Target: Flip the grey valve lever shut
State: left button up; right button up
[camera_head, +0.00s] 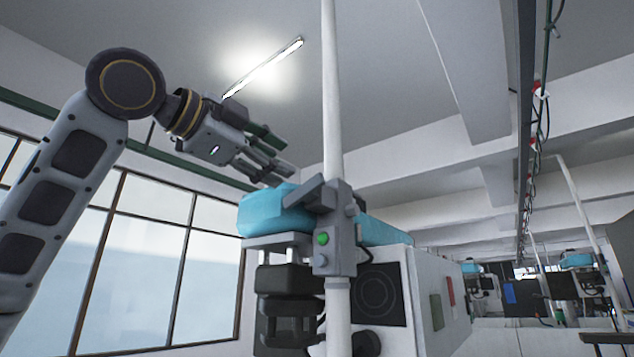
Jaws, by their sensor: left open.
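A grey valve body (337,255) with a green round button is mounted on a white vertical pipe (333,90). A grey lever (304,194) sticks out from its upper part toward the left, slightly tilted, in front of a blue cover. My left gripper (281,161) is open and empty, above and left of the lever, with its fingers pointing right and down. It appears apart from the lever, though the depth between them is hard to judge. My right gripper is not in view.
A white machine (395,270) with a blue cover (268,213) and dark stacked parts (287,280) stands behind the pipe. Large windows (140,250) are at the left. More pipes and machines are at the far right. The space above the lever looks clear.

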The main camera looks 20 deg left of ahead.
aim_at(315, 181)
pick_arm(q)
jog(key=p+x, duration=0.2)
jog(key=x, duration=1)
jog(key=shift+w+d, duration=0.1)
jog(key=shift+w, duration=0.2)
jog(key=shift+c, duration=0.7)
grip_shut()
jog(key=shift+p, duration=0.35)
